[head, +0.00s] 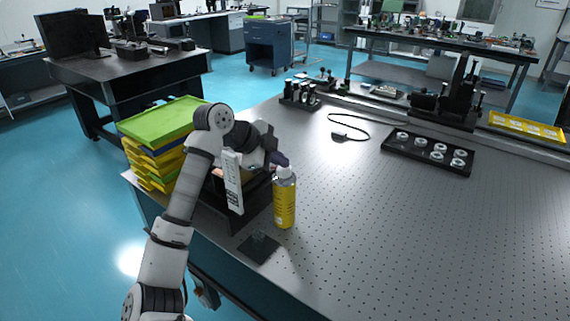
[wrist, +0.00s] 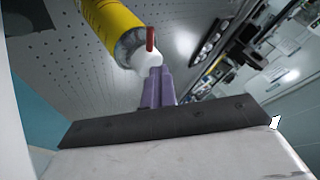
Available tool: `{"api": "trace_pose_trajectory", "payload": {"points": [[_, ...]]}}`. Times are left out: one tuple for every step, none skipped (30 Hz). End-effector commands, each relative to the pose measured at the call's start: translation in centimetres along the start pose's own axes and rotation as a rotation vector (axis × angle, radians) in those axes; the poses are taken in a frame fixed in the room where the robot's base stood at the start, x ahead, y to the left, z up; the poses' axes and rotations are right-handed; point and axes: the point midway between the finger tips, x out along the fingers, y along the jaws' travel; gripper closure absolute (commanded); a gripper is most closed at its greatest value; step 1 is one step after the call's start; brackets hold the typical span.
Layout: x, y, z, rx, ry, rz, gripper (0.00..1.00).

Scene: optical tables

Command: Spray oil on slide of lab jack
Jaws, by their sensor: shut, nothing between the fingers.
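A yellow spray can (head: 285,203) with a white top stands upright near the front-left edge of the perforated table. In the wrist view the can (wrist: 110,22) shows a white cap and a red nozzle piece (wrist: 150,38). My gripper (head: 281,161) is at the can's top, its purple fingers (wrist: 157,75) together and empty beside the white cap. I cannot tell whether they touch it. A small dark flat piece with a low fitting (head: 259,246) lies in front of the can; I cannot tell whether it is the lab jack. No slide is clearly visible.
A black open box (head: 238,217) stands left of the can, partly behind my arm. Stacked green and yellow trays (head: 158,124) sit at the table's left corner. A black tray of round parts (head: 428,151) lies farther right. The table's middle is largely clear.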

Motion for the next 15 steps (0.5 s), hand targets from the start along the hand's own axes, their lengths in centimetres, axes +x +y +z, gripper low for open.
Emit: {"api": "trace_pose_trajectory", "payload": {"points": [[0.2, 0.1, 0.1, -0.002, -0.001, 0.004, 1.00], [0.2, 0.1, 0.1, -0.002, -0.001, 0.004, 1.00], [0.2, 0.1, 0.1, -0.002, -0.001, 0.003, 1.00], [0.2, 0.1, 0.1, -0.002, -0.001, 0.003, 1.00], [0.1, 0.1, 0.1, -0.002, -0.001, 0.003, 1.00], [0.1, 0.1, 0.1, -0.002, -0.001, 0.002, 1.00], [0.1, 0.0, 0.1, -0.002, -0.001, 0.002, 1.00], [0.0, 0.0, 0.0, -0.001, -0.001, 0.002, 1.00], [-0.2, -0.1, -0.1, -0.001, -0.001, 0.002, 1.00], [-0.3, -0.3, -0.2, -0.001, -0.001, 0.001, 1.00], [-0.5, -0.4, -0.3, -0.001, -0.002, 0.001, 1.00], [-0.8, -0.6, -0.5, -0.001, -0.002, 0.000, 1.00], [-1.1, -0.8, -0.7, 0.000, -0.002, 0.000, 1.00], [-1.3, -0.9, -0.9, 0.000, -0.002, -0.001, 1.00], [-1.6, -1.2, -1.1, 0.000, -0.002, -0.001, 1.00]]}}
